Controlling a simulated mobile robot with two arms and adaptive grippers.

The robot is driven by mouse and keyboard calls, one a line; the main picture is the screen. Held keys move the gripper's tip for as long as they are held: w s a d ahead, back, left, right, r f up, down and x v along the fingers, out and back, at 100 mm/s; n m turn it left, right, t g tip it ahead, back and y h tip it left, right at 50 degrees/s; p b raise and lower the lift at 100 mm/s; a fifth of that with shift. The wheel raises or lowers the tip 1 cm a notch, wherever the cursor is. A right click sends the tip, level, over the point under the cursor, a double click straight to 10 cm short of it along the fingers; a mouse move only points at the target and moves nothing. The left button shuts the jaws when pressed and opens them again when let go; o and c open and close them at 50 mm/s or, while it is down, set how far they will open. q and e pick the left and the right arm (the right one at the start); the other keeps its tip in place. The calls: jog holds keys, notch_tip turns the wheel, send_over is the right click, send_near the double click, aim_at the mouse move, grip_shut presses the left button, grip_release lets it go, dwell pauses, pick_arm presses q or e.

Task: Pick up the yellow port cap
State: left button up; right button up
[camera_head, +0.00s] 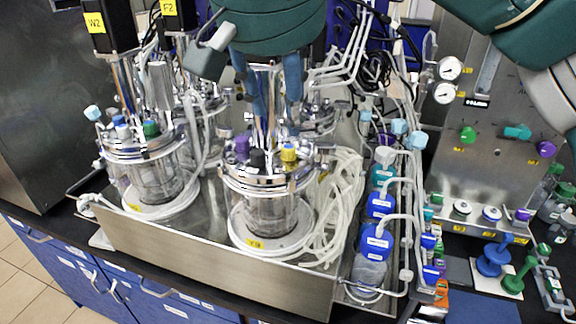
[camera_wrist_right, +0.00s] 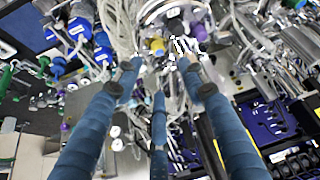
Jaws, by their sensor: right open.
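The yellow port cap (camera_head: 289,152) sits on the metal lid of the front bioreactor (camera_head: 268,190), at the right of a black cap and a purple cap. In the right wrist view the yellow cap (camera_wrist_right: 157,47) shows just beyond the fingertips, near the middle. My right gripper (camera_head: 275,105) hangs over the front bioreactor with its blue fingers pointing down, above the caps. In the wrist view its three fingers (camera_wrist_right: 160,75) are spread, with nothing held between them. My left gripper does not show.
Another bioreactor (camera_head: 150,170) with blue, white and green caps stands at the left. Pale tubing (camera_head: 345,200) loops close at the right of the front vessel. Blue-capped bottles (camera_head: 376,242) stand farther right. A metal column rises behind the caps, near the fingers.

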send_near(289, 148)
jog(key=p+x, duration=0.1)
jog(key=x, duration=0.1)
jog(key=shift+w+f, duration=0.15)
jog(key=shift+w, duration=0.15)
jog(key=shift+w+f, duration=0.4)
jog(key=shift+f, duration=0.15)
jog(key=p+x, duration=0.1)
jog(key=x, duration=0.3)
jog(key=shift+s+f, duration=0.1)
jog(key=shift+f, duration=0.05)
jog(key=shift+s+d+f, duration=0.1)
jog(key=shift+s+f, duration=0.1)
jog(key=shift+w+f, duration=0.1)
jog(key=shift+w, duration=0.2)
jog(key=shift+c, duration=0.6)
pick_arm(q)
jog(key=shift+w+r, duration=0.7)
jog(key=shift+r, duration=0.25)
pick_arm(e)
jog(key=c, duration=0.7)
